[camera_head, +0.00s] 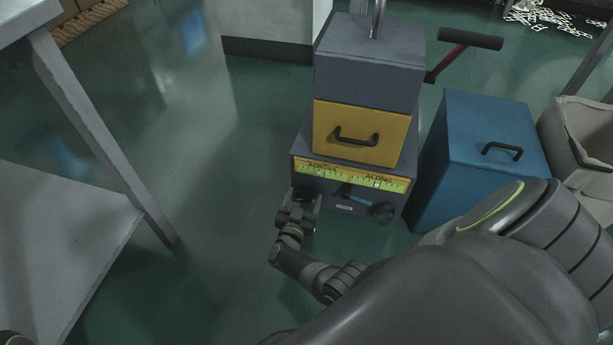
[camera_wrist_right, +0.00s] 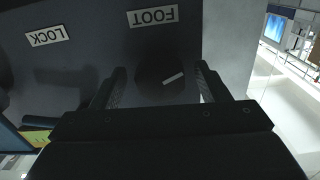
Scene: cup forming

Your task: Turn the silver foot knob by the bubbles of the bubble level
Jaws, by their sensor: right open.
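The foot knob (camera_wrist_right: 158,86) looks dark in the wrist view, with a pale stripe, below an upside-down FOOT label (camera_wrist_right: 152,16). My right gripper (camera_wrist_right: 162,70) is open, with one finger on each side of the knob; I cannot tell whether they touch it. In the head view my right gripper (camera_head: 300,203) is at the left of the machine's front and hides most of the knob. The yellow-green bubble level (camera_head: 350,178) has an ACROSS scale on the left and an ALONG scale on the right. A pale bubble shows on each. My left gripper is not in view.
A blue lever (camera_head: 356,198) and a dark round knob (camera_head: 382,212) are on the machine front, right of my gripper. A blue cabinet (camera_head: 480,155) stands right.

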